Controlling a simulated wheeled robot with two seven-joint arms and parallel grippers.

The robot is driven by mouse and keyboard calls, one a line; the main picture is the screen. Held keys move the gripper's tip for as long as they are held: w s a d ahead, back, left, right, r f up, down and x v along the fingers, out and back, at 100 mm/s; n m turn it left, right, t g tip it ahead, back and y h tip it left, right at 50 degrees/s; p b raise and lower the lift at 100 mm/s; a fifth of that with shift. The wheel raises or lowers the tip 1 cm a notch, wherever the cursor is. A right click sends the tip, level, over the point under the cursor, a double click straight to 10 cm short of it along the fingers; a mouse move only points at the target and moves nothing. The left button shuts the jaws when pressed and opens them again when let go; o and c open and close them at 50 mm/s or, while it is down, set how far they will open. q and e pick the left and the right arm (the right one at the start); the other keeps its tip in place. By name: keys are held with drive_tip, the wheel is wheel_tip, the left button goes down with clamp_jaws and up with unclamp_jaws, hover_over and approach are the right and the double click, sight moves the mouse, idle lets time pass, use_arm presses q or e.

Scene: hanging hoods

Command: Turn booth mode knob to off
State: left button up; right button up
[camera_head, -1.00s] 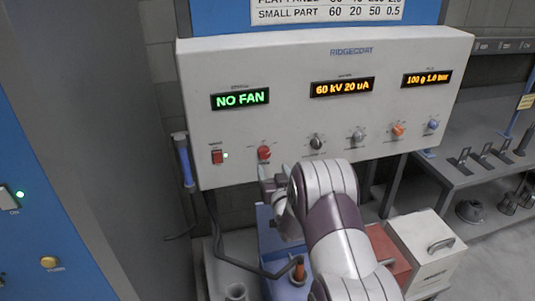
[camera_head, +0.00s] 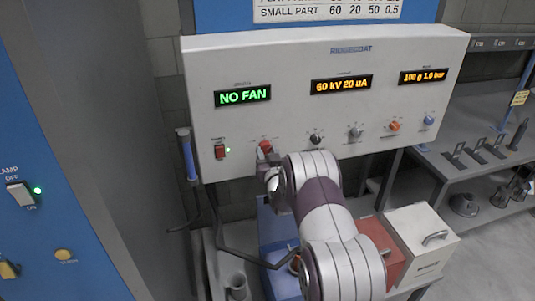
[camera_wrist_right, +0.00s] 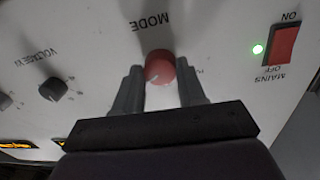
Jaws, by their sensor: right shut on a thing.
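The booth mode knob (camera_head: 264,147) is a red round knob at the lower left of the white control panel (camera_head: 290,120). It also shows in the right wrist view (camera_wrist_right: 160,67) beside the word MODE, with a pale pointer mark on its face. My right gripper (camera_head: 267,160) is at the knob, and in the wrist view its two dark fingers (camera_wrist_right: 160,72) stand on either side of it, shut on it. The knob's position labels are too small or covered to read. The green display (camera_head: 242,95) above reads NO FAN. My left gripper is not in view.
A red mains switch (camera_head: 220,152) with a lit green lamp sits left of the knob. A black knob (camera_head: 316,138) and several other knobs sit to the right. A blue-handled tool (camera_head: 187,155) hangs at the panel's left edge. A blue cabinet stands far left.

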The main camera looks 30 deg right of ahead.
drive_tip(key=shift+b, duration=0.35)
drive_tip(key=n+b, duration=0.3)
drive_tip(key=b, duration=0.2)
drive_tip(key=n+b, duration=0.4)
drive_tip(key=b, duration=0.2)
drive_tip(key=n+b, duration=0.3)
drive_tip(key=b, duration=0.2)
drive_tip(key=shift+f+t+b, duration=0.3)
drive_tip(key=shift+r+n+b, duration=0.25)
drive_tip(key=shift+n+b, duration=0.95)
drive_tip(key=o, duration=1)
drive_tip(key=shift+o, duration=0.2)
drive_tip(key=shift+s+a+r, duration=0.1)
drive_tip(key=shift+s+a, duration=0.05)
